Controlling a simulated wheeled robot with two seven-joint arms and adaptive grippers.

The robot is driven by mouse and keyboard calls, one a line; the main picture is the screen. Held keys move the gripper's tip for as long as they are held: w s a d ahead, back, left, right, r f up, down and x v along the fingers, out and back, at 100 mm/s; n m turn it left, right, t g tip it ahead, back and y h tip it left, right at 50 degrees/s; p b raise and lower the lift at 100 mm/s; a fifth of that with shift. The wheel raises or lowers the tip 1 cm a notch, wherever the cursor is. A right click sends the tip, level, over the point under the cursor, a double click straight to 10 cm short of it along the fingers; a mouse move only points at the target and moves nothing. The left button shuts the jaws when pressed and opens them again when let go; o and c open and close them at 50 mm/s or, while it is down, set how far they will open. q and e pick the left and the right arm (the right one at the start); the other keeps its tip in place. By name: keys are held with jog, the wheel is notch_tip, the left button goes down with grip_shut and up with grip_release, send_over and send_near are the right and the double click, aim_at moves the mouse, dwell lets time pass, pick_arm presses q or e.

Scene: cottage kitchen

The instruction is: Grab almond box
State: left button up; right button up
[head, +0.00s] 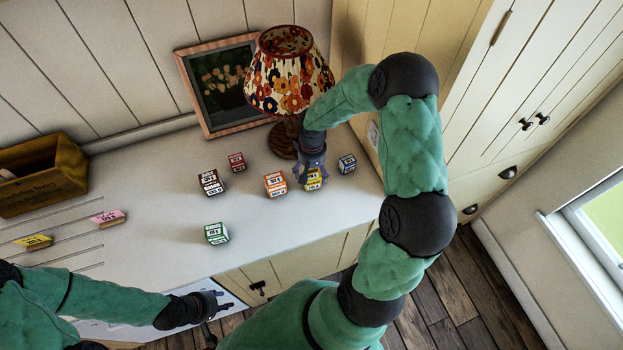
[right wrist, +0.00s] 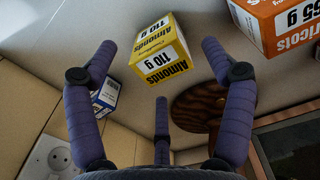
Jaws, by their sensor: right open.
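The almond box is a yellow and white carton reading "Almonds 110 g". In the head view the almond box (head: 314,184) stands on the counter, partly hidden by my right gripper (head: 312,168) just above it. In the right wrist view the almond box (right wrist: 160,52) shows ahead, between the spread fingers of my right gripper (right wrist: 160,70). The fingers are open, and I see no clear contact with the box. My left gripper (head: 224,301) is by the counter's front edge, its fingers apart and empty.
An orange apricots box (head: 275,184) stands left of the almond box, a blue box (head: 347,164) right. A floral lamp (head: 289,75) stands behind. Brown (head: 211,182), red (head: 237,162) and green (head: 216,233) boxes stand further left. The counter's front middle is clear.

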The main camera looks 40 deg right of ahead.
aim_at(312, 174)
notch_tip(312, 174, down, 3)
jog(key=shift+w+d+f, duration=0.1)
jog(key=shift+w+f, duration=0.05)
jog(key=c, duration=1.5)
